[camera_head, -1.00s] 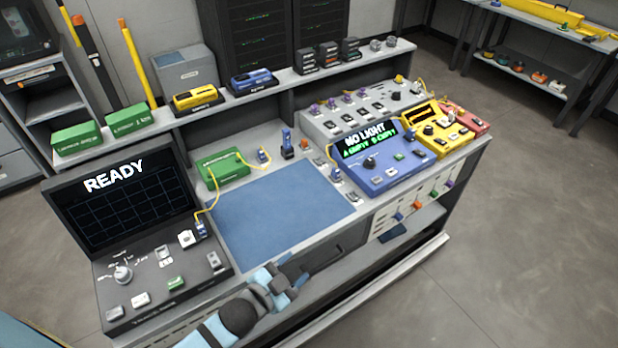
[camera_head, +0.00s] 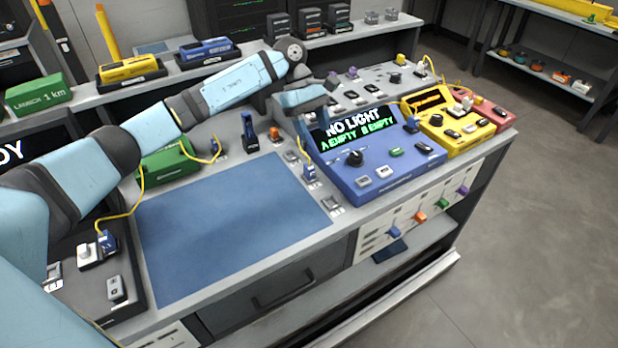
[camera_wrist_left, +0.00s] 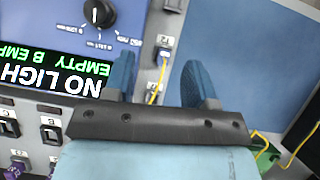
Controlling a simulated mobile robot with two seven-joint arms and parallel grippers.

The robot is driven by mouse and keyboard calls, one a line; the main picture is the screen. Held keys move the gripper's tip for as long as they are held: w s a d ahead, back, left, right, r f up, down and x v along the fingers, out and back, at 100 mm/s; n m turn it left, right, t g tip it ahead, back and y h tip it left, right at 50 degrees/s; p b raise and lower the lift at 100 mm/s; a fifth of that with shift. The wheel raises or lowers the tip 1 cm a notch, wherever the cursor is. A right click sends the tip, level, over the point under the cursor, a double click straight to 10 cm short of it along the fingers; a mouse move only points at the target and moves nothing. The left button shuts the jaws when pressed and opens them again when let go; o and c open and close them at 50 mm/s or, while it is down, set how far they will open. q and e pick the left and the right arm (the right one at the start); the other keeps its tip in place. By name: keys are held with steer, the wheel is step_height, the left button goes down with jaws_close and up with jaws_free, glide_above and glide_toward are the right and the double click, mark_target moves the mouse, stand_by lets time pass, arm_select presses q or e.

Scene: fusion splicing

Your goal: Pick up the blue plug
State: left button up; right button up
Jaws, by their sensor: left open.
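A small blue plug (camera_head: 309,172) with a yellow cable stands at the right edge of the blue mat (camera_head: 230,225), beside the blue instrument reading NO LIGHT (camera_head: 370,150). In the left wrist view the plug (camera_wrist_left: 164,53) shows a little beyond the open fingers, roughly in line with the space between them. My left gripper (camera_wrist_left: 160,82) is open and empty. In the head view my left gripper (camera_head: 303,98) is above the back of the bench, up from the plug; its fingertips are hard to make out. My right gripper is not in view.
Another blue plug (camera_head: 107,240) is on the black device at left. A green box (camera_head: 165,165) with a yellow cable sits behind the mat. A dark blue upright tool (camera_head: 250,132) stands behind the mat. Yellow (camera_head: 450,118) and red instruments are at right. The mat is clear.

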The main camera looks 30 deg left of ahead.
arm_select(q)
steer(key=w+a+r+y, duration=0.1)
steer(key=a+y, duration=0.1)
steer(key=a, duration=0.2)
glide_toward(309, 166)
steer(key=shift+m, duration=0.4)
steer(key=x, duration=0.5)
steer(key=shift+d+r+b, duration=0.15)
steer(key=shift+d+b, duration=0.15)
steer(key=shift+b, duration=0.1)
steer(key=shift+a+x, duration=0.15)
steer(key=shift+x, duration=1.15)
steer(key=shift+a+x, duration=0.2)
steer(key=shift+x, duration=1.1)
steer(key=shift+w, duration=0.1)
jaws_close()
step_height(309, 166, up, 20)
steer(key=p, duration=0.1)
